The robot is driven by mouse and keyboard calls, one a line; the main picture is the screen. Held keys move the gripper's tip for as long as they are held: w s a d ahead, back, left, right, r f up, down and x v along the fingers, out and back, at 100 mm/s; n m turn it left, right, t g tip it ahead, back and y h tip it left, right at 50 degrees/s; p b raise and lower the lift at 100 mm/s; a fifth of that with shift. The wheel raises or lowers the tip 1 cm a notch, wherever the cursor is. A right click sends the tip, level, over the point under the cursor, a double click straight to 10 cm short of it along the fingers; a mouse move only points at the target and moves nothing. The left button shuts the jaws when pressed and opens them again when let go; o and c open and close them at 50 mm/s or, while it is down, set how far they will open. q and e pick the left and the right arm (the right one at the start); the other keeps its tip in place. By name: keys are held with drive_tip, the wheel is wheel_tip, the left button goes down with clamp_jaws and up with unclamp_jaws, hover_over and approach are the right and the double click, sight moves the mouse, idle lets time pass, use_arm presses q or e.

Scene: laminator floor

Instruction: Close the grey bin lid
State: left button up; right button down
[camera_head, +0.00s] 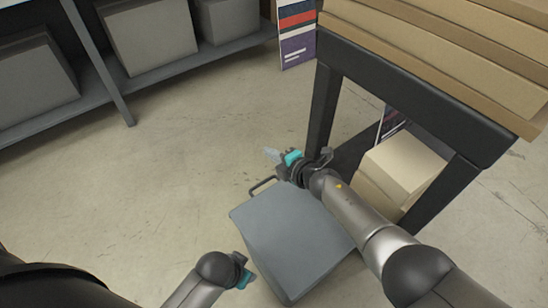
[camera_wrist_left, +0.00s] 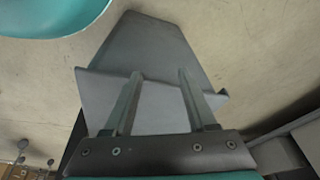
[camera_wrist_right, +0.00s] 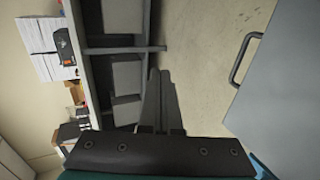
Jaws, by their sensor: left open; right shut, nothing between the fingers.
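The grey bin (camera_head: 295,245) stands on the floor, its broad flat grey lid face showing with a dark loop handle (camera_head: 262,186) at the far edge. I cannot tell whether the lid is fully down. The lid and handle (camera_wrist_right: 238,62) also show at the right of the right wrist view. My right gripper (camera_head: 272,156) is shut and empty, just beyond the handle and apart from it. My left gripper (camera_head: 246,272) is open beside the bin's near left side. In the left wrist view its fingers (camera_wrist_left: 159,75) are in front of grey bin panels (camera_wrist_left: 155,45); contact is unclear.
A dark-framed table (camera_head: 420,95) with cardboard stacked on top stands at the right, with a beige box (camera_head: 405,165) underneath. A shelf (camera_head: 185,58) with grey bins stands at the back left. The floor left of the bin is clear.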

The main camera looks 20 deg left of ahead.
use_arm(q)
drive_tip(key=w+d+r+t+h+b, duration=0.3)
drive_tip(key=d+r+t+b, duration=0.2)
drive_tip(key=r+t, duration=0.1)
drive_tip(key=w+d+r+t+h+b, duration=0.2)
drive_tip(key=d+r+t+b, duration=0.3)
drive_tip(key=r, duration=0.3)
drive_tip(key=shift+w+d+r+t+h+b, duration=0.3)
drive_tip(key=shift+w+r+t+h+b, duration=0.1)
drive_tip(key=shift+w+t+b, duration=0.4)
use_arm(e)
drive_tip(key=w+a+f, duration=0.2)
drive_tip(key=a+f, duration=0.1)
drive_tip(key=f, duration=0.6)
drive_tip(key=shift+w+a, duration=0.25)
drive_tip(key=shift+a, duration=0.15)
use_arm(q)
drive_tip(key=shift+w+f, duration=0.1)
drive_tip(key=shift+w, duration=0.05)
